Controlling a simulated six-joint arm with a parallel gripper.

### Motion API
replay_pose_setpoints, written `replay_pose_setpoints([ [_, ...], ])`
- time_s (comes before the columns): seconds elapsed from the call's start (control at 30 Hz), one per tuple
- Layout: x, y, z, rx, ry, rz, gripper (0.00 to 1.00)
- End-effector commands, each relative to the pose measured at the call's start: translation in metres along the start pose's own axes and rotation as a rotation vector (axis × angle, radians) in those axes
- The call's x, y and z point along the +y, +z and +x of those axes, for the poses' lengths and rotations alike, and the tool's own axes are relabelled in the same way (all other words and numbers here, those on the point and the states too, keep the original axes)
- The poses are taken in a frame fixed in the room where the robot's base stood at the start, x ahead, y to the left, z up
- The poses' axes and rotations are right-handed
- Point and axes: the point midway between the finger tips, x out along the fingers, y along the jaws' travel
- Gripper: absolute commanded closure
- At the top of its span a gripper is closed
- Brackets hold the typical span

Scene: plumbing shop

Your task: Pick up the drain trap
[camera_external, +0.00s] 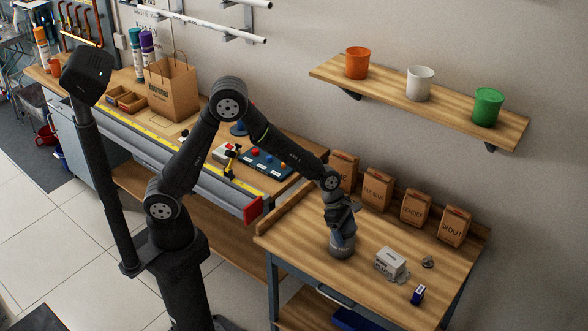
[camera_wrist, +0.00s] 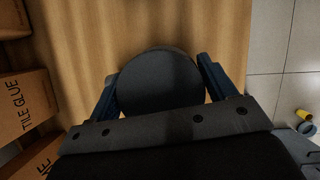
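A grey round thing (camera_external: 342,247), likely the drain trap, stands on the wooden bench directly below my gripper (camera_external: 341,232). In the wrist view it shows as a dark disc (camera_wrist: 160,80) seen from above. My gripper's two blue fingers (camera_wrist: 158,85) are apart, one on each side of the disc and very close to its edges. I cannot tell whether they press on it. The gripper points down and hides the upper part of the grey thing in the external view.
A white box (camera_external: 390,263), a small metal part (camera_external: 428,262) and a small blue box (camera_external: 418,294) lie to the right. Several brown bags, one a tile glue bag (camera_wrist: 22,105), line the back of the bench. A shelf (camera_external: 400,103) with three cups hangs above.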

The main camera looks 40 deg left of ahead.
Motion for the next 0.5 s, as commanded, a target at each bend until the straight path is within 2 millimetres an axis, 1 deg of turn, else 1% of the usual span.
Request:
replay_pose_setpoints([
  [0.03,0.0,0.0,-0.0001,0.0,0.0,0.0,0.33],
  [0.1,0.0,-0.0001,-0.0001,0.0,0.0,0.0,0.47],
  [0.17,0.0,-0.0001,-0.0001,0.0,0.0,0.0,0.59],
  [0.2,0.0,-0.0001,-0.0002,0.0,0.0,0.0,0.67],
  [0.27,0.0,-0.0001,-0.0002,0.0,0.0,0.0,0.79],
  [0.3,0.0003,0.0005,-0.0007,-0.001,0.001,0.0,0.8],
  [0.5,0.0003,0.0008,-0.0011,-0.001,0.001,0.0,0.8],
])
